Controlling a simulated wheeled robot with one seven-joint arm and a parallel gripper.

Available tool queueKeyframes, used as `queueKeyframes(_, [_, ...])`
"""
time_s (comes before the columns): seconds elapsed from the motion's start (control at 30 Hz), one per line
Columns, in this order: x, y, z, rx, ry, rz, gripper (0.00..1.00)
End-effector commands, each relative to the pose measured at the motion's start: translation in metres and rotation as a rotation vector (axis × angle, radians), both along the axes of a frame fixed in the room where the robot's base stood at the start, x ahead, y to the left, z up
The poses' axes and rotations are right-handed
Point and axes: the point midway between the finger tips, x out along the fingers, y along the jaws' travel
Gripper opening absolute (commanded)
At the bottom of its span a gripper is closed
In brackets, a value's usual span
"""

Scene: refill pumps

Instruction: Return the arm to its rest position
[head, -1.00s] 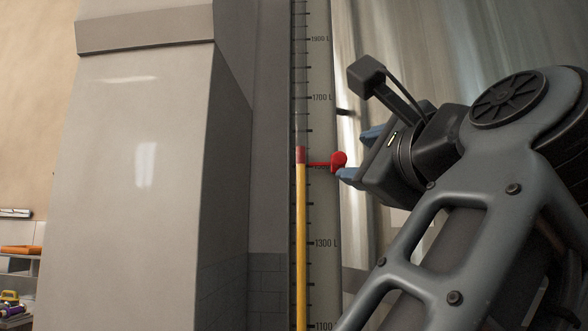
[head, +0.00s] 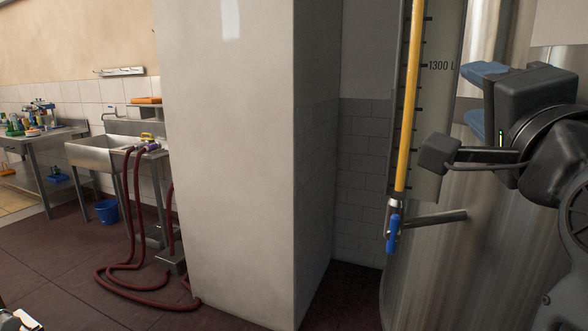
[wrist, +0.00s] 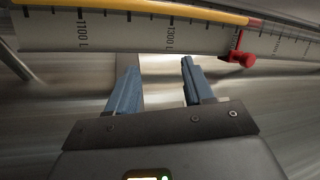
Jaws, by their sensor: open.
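My gripper (head: 474,100) is at the right of the head view, in front of the steel tank (head: 440,270). Its blue fingers are apart with nothing between them, as the wrist view (wrist: 157,85) also shows. The gauge (head: 437,110) with a yellow column stands just left of my gripper, marked 1300 L near it. In the wrist view the gauge crosses the top, beyond the fingertips. A red marker (wrist: 238,55) sits on the gauge there, to the right of the fingers and apart from them. The marker is out of the head view.
A blue-handled valve (head: 393,232) and a pipe (head: 435,217) sit below the gauge. A pale pillar (head: 235,170) stands left of the tank. Further left are a steel sink (head: 90,153), red hoses (head: 135,220) and a blue bucket (head: 107,211). The floor between is mostly clear.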

Motion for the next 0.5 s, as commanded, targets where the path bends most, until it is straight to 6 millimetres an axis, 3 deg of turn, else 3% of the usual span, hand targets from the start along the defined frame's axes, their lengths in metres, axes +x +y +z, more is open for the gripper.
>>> queueKeyframes(0.03, [-0.001,-0.002,-0.020,-0.070,0.021,-0.013,0.52])
queueKeyframes(0.27, [-0.016,-0.006,-0.097,-0.358,0.083,-0.037,0.52])
queueKeyframes(0.5, [-0.050,-0.012,-0.177,-0.618,0.154,-0.029,0.52])
